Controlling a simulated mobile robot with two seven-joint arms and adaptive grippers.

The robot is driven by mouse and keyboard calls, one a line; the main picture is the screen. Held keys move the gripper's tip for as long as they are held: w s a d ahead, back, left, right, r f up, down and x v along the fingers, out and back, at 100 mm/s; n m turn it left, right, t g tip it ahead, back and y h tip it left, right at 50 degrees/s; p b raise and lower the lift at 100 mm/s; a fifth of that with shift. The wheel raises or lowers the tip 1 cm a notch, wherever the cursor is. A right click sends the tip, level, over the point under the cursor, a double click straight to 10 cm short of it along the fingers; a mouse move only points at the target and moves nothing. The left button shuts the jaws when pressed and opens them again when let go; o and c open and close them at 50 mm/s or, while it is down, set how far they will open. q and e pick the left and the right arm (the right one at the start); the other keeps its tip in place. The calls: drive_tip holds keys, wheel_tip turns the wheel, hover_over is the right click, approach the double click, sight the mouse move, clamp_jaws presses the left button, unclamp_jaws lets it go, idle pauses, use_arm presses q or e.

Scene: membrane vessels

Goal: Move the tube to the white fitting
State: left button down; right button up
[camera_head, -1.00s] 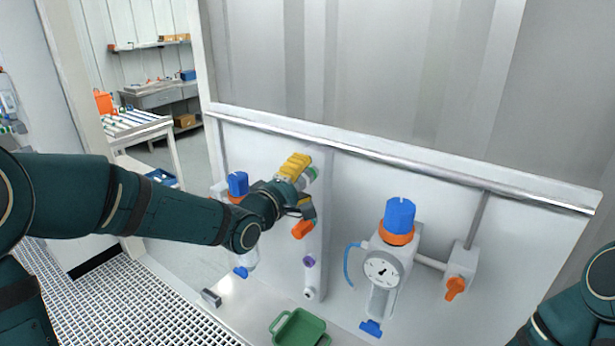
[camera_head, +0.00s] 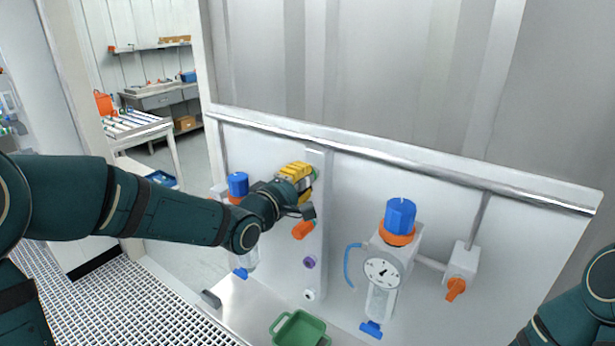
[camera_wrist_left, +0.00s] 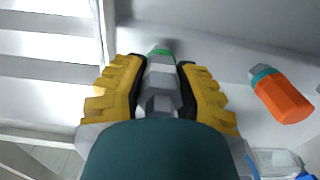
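My left gripper (camera_head: 304,176) is at the top of the narrow upright strip (camera_head: 316,225). In the left wrist view its yellow fingers (camera_wrist_left: 162,75) lie close along both sides of a grey fitting (camera_wrist_left: 161,72) with a green ring (camera_wrist_left: 160,51). I cannot tell whether they press on it. A curved blue tube (camera_head: 347,266) hangs left of the gauge unit. The white fitting (camera_head: 309,295) is lowest on the strip, below the purple fitting (camera_head: 309,262) and the orange one (camera_head: 303,230). My right gripper is out of view.
The gauge unit (camera_head: 382,272) with a blue knob (camera_head: 400,214) stands right of the strip. An orange-handled valve (camera_head: 456,288) is further right. A green tray (camera_head: 299,327) lies below. A similar blue-capped vessel (camera_head: 238,184) is behind my left arm.

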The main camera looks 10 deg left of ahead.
use_arm(q)
drive_tip(key=shift+s, duration=0.15)
idle(0.3)
drive_tip(key=shift+s+a, duration=0.3)
drive_tip(key=shift+s, duration=0.35)
drive_tip(key=shift+s+a, duration=0.15)
drive_tip(key=shift+s, duration=0.15)
drive_tip(key=shift+v, duration=1.75)
